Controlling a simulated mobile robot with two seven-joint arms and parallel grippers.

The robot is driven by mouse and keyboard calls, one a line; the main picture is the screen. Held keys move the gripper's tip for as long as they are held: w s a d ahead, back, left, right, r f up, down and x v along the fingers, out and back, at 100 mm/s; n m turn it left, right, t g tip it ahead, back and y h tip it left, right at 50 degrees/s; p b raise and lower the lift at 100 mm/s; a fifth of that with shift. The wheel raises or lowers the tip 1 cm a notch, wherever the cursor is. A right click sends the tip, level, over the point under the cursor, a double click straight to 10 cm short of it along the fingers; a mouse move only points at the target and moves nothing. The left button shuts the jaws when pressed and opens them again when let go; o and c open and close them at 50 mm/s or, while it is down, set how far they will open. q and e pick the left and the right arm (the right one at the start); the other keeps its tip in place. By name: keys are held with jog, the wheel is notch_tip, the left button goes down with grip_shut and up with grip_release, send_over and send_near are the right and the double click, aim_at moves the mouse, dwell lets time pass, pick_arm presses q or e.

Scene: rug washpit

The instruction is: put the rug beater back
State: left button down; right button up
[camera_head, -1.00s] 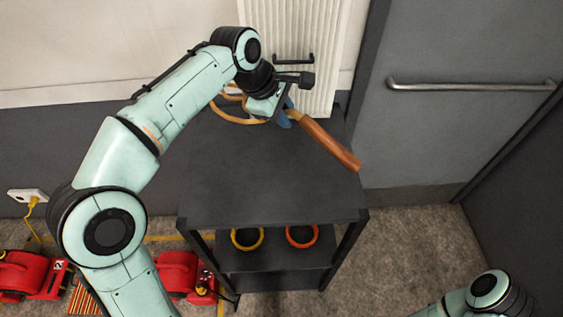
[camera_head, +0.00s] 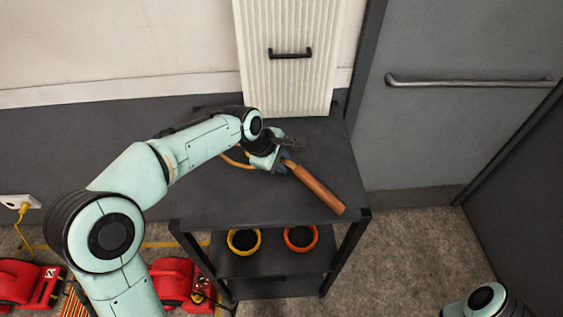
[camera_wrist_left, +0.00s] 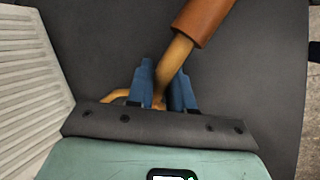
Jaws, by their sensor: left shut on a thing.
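The rug beater has a brown wooden handle (camera_head: 316,188) and a tan cane loop (camera_head: 236,161) mostly hidden behind my arm. My left gripper (camera_head: 284,158) is shut on the beater's cane neck, just below the handle. In the left wrist view the blue fingers (camera_wrist_left: 162,88) close around the tan neck (camera_wrist_left: 174,62), with the brown handle (camera_wrist_left: 205,18) running to the upper right. The beater is over the dark shelf top (camera_head: 225,205); I cannot tell whether it touches. Only part of my right arm shows at the bottom right, its gripper out of frame.
A white ribbed panel with a black handle (camera_head: 290,53) stands at the back of the shelf top. Yellow (camera_head: 243,241) and orange (camera_head: 301,238) rings sit on the lower shelf. Red machines (camera_head: 180,282) stand at lower left. A grey door with a bar (camera_head: 470,82) is at right.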

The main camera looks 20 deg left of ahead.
pick_arm(q)
jog(key=shift+f+b, duration=0.3)
jog(key=shift+f, duration=0.25)
jog(key=c, duration=1)
grip_release()
jog(key=shift+r, duration=0.35)
jog(key=p+v, duration=0.1)
jog(key=v, duration=1.1)
jog(key=shift+r+p, duration=0.2)
jog(key=shift+p, duration=0.15)
